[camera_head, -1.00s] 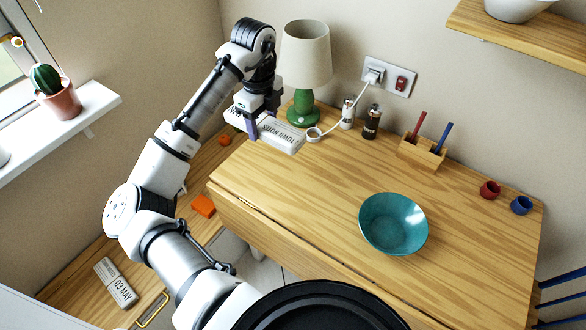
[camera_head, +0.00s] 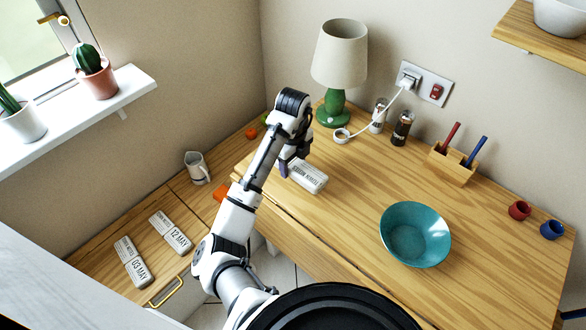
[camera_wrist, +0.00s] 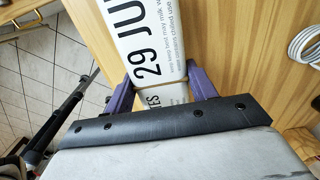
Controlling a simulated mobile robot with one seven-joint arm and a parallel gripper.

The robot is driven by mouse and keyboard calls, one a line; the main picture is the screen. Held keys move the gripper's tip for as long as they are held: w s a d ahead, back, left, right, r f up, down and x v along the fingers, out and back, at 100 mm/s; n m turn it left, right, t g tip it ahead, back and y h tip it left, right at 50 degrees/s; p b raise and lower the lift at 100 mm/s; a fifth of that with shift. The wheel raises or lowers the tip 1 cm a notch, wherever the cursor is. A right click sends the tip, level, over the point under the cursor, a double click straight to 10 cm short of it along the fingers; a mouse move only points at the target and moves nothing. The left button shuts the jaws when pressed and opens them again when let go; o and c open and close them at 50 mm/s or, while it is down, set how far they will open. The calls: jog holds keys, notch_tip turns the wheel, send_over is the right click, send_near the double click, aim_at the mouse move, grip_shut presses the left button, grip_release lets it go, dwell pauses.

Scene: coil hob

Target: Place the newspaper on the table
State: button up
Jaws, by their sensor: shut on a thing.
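The newspaper (camera_head: 310,178) is a white folded bundle with dark print, at the left end of the wooden table (camera_head: 340,215). My gripper (camera_head: 290,166) is shut on its near end. In the wrist view the newspaper (camera_wrist: 145,35) reads "29 JU..." and sits between the two purple fingers of my gripper (camera_wrist: 155,92). It is over the tabletop, low and roughly flat; I cannot tell whether it touches the wood.
A green lamp (camera_head: 338,65), two shakers (camera_head: 402,128), a white cable and a teal bowl (camera_head: 415,234) stand on the table. A pen holder (camera_head: 452,163) and small red and blue cups are at right. Two more newspapers (camera_head: 133,262) lie on the lower counter at left.

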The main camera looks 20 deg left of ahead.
aim_at(293, 169)
jog(key=shift+f, duration=1.6)
jog(key=o, duration=1)
jog(key=shift+o, duration=0.2)
notch_tip(293, 169, up, 12)
jog(key=shift+r, duration=0.2)
